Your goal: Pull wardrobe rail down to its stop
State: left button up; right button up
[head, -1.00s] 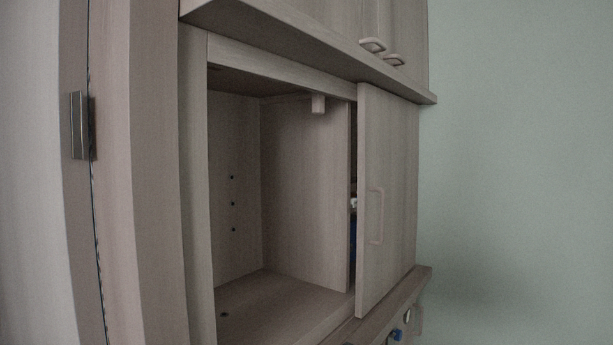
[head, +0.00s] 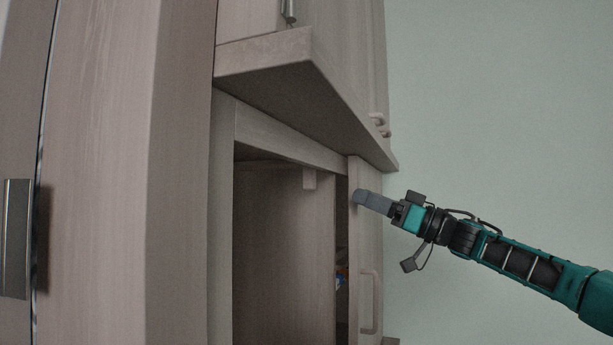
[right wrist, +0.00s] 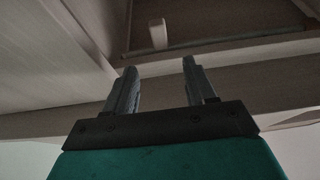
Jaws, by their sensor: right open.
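The open wardrobe compartment (head: 285,250) is left of centre in the head view. My right gripper (head: 370,201) is in front of the door on the right, outside the compartment and apart from the block. In the right wrist view its fingers (right wrist: 158,82) are spread and empty. My left gripper is not in view.
A half-width door (head: 369,240) with a loop handle (head: 369,302) stands right of the opening. The upper cabinet's ledge (head: 300,75) juts out above. A tall panel (head: 100,180) with a metal handle (head: 16,238) is at the left. The green wall side is clear.

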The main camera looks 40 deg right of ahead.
aim_at(315, 177)
jog(key=p+x, duration=0.8)
jog(key=x, duration=0.2)
jog(key=shift+a+r+p, duration=0.1)
jog(key=shift+r+p, duration=0.1)
jog(key=shift+p, duration=0.1)
jog(key=shift+w+a+r, duration=0.1)
jog(key=shift+w+a, duration=0.05)
jog(key=shift+w, duration=0.25)
jog(key=shift+w+a+r+p, duration=0.1)
jog(key=shift+w+a+p, duration=0.25)
jog(key=shift+w, duration=0.2)
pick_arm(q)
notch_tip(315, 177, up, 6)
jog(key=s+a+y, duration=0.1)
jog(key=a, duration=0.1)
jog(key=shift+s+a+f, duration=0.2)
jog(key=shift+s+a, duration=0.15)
pick_arm(e)
jog(key=shift+c, duration=0.7)
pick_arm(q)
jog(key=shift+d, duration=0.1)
pick_arm(e)
grip_shut()
